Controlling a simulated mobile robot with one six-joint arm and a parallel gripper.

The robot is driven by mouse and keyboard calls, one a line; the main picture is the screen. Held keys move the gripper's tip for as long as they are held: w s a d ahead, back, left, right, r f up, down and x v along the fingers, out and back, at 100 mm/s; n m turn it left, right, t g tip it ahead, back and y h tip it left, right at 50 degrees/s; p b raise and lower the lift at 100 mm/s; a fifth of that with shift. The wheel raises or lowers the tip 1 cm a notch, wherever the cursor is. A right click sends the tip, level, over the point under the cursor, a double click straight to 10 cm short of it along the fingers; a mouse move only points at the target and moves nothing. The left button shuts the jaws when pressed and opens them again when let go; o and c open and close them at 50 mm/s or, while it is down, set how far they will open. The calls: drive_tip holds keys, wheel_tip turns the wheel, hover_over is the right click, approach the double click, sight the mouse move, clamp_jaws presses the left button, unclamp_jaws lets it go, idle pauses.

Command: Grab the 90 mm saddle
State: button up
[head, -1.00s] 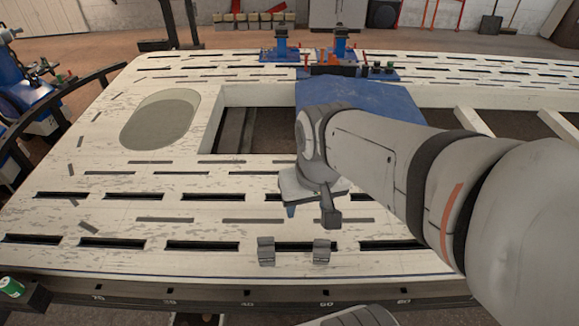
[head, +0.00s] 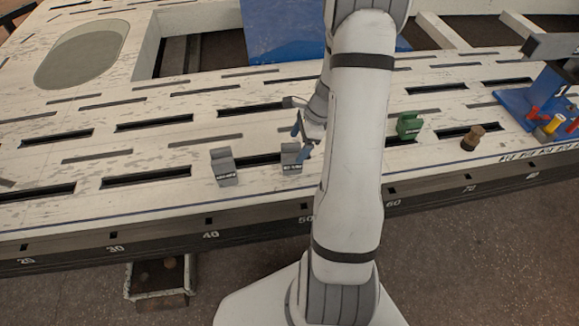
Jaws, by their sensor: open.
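Two small grey saddle-shaped blocks stand upright on the slotted white bench top (head: 95,165) near its front edge: a left grey saddle (head: 224,170) and a right grey saddle (head: 291,160). Both have dark labels on the front, too small to read, so I cannot tell which is the 90 mm saddle. A green saddle-like block (head: 409,126) stands right of my arm. My gripper (head: 302,139), with blue fingertips, is open and appears empty, just behind and above the right grey saddle. My arm hides part of it; contact cannot be judged.
A brown knob-like piece (head: 472,138) and a blue stand (head: 527,108) with red and yellow tools are at right. A blue sheet (head: 283,35) lies at the back. Slots and a large opening break the top; the front left is clear.

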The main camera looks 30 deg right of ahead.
sight(298, 149)
drive_tip(key=shift+d+f, duration=0.15)
drive_tip(key=shift+f, duration=0.5)
drive_tip(key=shift+w+a+f+m+b, duration=0.15)
drive_tip(key=shift+f+b, duration=0.15)
drive_tip(key=shift+f, duration=0.15)
drive_tip(key=shift+a+f+m+b, duration=0.15)
drive_tip(key=shift+f+b, duration=0.1)
drive_tip(key=shift+f, duration=0.2)
drive_tip(key=b+x, duration=0.1)
drive_tip(key=x, duration=0.1)
drive_tip(key=b+x, duration=0.1)
drive_tip(key=x, duration=0.1)
drive_tip(key=b+x, duration=0.1)
drive_tip(key=shift+w+f, duration=0.35)
drive_tip(key=shift+w, duration=0.1)
drive_tip(key=shift+c, duration=0.2)
drive_tip(key=shift+r, duration=0.1)
drive_tip(key=c, duration=1.3)
